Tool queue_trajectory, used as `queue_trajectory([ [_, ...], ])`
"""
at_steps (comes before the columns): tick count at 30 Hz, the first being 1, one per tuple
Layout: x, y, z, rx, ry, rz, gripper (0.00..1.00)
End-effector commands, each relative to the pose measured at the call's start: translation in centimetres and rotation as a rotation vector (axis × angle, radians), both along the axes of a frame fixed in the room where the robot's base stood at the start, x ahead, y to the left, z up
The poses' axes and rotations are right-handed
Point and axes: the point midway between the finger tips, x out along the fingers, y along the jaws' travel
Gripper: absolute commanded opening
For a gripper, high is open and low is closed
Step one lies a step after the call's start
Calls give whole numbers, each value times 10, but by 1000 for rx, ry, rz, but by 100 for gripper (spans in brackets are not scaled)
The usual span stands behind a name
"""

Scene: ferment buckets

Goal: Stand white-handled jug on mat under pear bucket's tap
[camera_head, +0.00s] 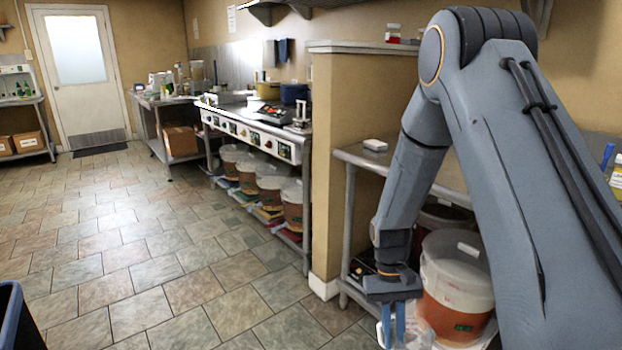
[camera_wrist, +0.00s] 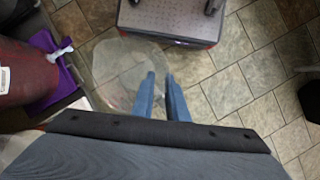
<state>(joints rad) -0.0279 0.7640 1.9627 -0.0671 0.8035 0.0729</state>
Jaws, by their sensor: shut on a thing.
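My gripper (camera_head: 393,322) points down beside the lower shelf at the right of the head view; it also shows in the wrist view (camera_wrist: 160,78). It is shut on a clear, see-through jug (camera_wrist: 128,72), which hangs over the tiled floor. The jug's handle is hard to make out between the blue fingers. A dark red bucket (camera_wrist: 22,75) with a white tap (camera_wrist: 62,50) is at the left of the wrist view. A purple mat (camera_wrist: 68,82) lies under that tap, and the jug is to its right, apart from it. The bucket's label is unreadable.
A white-lidded bucket of orange-red liquid (camera_head: 456,300) stands on the shelf, close to my gripper. A shelf post (camera_head: 347,235) and wall end (camera_head: 325,170) stand nearby. More buckets (camera_head: 280,200) sit under the far counter.

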Motion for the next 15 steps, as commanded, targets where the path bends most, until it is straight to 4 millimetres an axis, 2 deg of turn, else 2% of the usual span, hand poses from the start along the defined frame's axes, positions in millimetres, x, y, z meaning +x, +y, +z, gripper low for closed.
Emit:
queue_trajectory([
  [1,-3,0,13,0,0,0,0],
  [6,-6,0,32,0,1,0,0],
  [15,-9,0,51,0,-1,0,0],
])
